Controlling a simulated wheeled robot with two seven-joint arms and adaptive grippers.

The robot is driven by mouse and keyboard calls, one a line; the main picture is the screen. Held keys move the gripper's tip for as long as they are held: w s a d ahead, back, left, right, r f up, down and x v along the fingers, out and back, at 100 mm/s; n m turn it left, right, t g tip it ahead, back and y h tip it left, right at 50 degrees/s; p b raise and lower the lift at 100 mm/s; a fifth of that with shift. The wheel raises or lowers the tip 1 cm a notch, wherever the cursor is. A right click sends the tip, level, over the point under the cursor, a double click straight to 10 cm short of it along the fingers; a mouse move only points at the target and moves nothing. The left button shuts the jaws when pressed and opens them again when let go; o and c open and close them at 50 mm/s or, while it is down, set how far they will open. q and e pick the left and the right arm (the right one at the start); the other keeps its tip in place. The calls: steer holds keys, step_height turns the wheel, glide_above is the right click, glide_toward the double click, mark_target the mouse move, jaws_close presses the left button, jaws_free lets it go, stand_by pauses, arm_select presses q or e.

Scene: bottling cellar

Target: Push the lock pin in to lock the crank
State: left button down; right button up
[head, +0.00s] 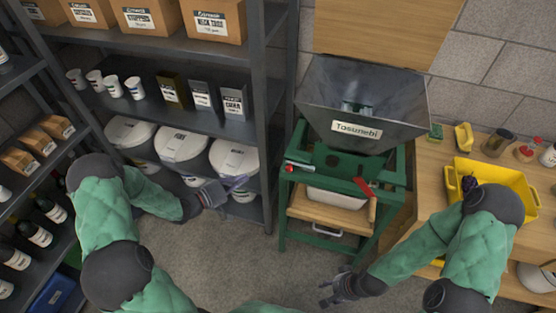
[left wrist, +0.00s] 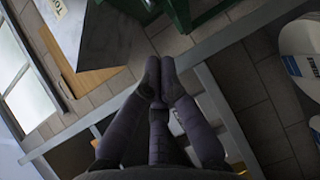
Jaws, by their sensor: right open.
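The crusher (head: 345,165) is a green frame under a grey metal hopper with a "Tasumebi" label. A small red knob, which looks like the lock pin (head: 290,168), sits at the front left of its frame. The crank (head: 362,187) is a red arm at the front right with a wooden handle (head: 372,210) hanging down. My left gripper (head: 236,186) is left of the crusher, apart from the pin. In the left wrist view its fingertips (left wrist: 159,70) meet with nothing between them. My right gripper (head: 328,292) is open and empty, low in front of the crusher. How deep the pin sits is unclear.
A dark shelf with white tubs (head: 183,145), cups and cartons stands close behind my left gripper; its post (head: 270,110) is near. A wooden table (head: 440,165) at the right holds a yellow crate (head: 530,190) and jars. Floor in front of the crusher is clear.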

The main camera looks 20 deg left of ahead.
mark_target(288, 170)
arm_select(q)
steer(key=shift+r, duration=0.1)
stand_by(0.3)
steer(key=s+d+b+x, duration=0.1)
steer(key=d+b+x, duration=0.1)
steer(key=x, duration=1)
steer(key=shift+d+f+b, duration=0.25)
steer(key=shift+d+b, duration=0.1)
steer(key=shift+b, duration=0.45)
steer(key=shift+s+d, duration=0.1)
steer(key=d, duration=0.3)
steer(key=shift+d+p, duration=0.15)
steer(key=shift+p, duration=0.2)
